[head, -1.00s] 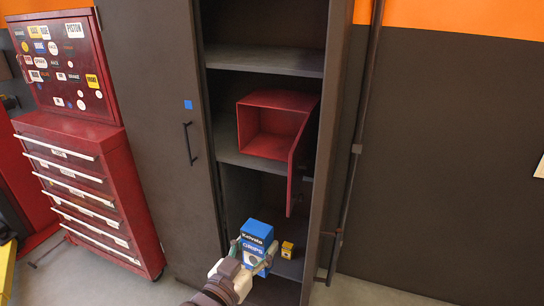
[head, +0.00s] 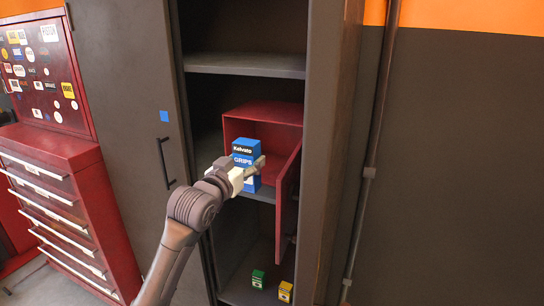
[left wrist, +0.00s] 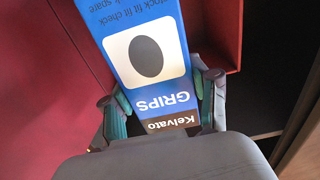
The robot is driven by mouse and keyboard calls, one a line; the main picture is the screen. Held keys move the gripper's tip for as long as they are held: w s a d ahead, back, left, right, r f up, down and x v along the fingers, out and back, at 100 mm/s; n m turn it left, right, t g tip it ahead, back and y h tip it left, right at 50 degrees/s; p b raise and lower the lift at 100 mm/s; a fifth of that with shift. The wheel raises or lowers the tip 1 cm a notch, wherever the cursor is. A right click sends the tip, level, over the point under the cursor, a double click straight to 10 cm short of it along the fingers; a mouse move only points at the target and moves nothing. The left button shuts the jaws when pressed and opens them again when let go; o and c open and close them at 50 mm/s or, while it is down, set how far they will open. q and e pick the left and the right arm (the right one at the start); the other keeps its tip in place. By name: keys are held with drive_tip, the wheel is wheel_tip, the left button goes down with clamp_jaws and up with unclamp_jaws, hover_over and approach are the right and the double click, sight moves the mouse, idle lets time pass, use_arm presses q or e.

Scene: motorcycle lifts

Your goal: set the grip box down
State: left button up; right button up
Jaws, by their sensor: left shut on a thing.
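The blue grip box (head: 244,150), with a dark top band and the word GRIPS, is upright in the head view. My left gripper (head: 240,173) is shut on it, a finger on each side. The box is at the open front of a red metal box (head: 262,112) on the cabinet's middle shelf. I cannot tell whether its base touches anything. In the left wrist view the grip box (left wrist: 145,50) shows upside down between the fingers (left wrist: 163,105), with red panels around it. My right gripper is not in view.
The red box's door (head: 287,200) hangs open on the right side. A small green box (head: 258,279) and a yellow box (head: 286,292) stand at the cabinet's bottom. The upper shelf (head: 245,66) looks empty. A red tool chest (head: 60,160) stands at left.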

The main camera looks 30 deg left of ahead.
use_arm(q)
drive_tip(key=w+f, duration=0.1)
drive_tip(key=w, duration=0.3)
drive_tip(key=w+f+p, duration=0.1)
drive_tip(key=w, duration=0.3)
drive_tip(key=w+f+p, duration=0.1)
drive_tip(key=w, duration=0.4)
drive_tip(key=shift+a, duration=0.3)
drive_tip(key=shift+w+f, duration=0.1)
drive_tip(key=shift+f, duration=0.2)
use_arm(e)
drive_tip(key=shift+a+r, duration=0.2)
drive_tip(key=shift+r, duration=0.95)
use_arm(q)
drive_tip(key=o, duration=1.3)
drive_tip(key=shift+f, duration=0.1)
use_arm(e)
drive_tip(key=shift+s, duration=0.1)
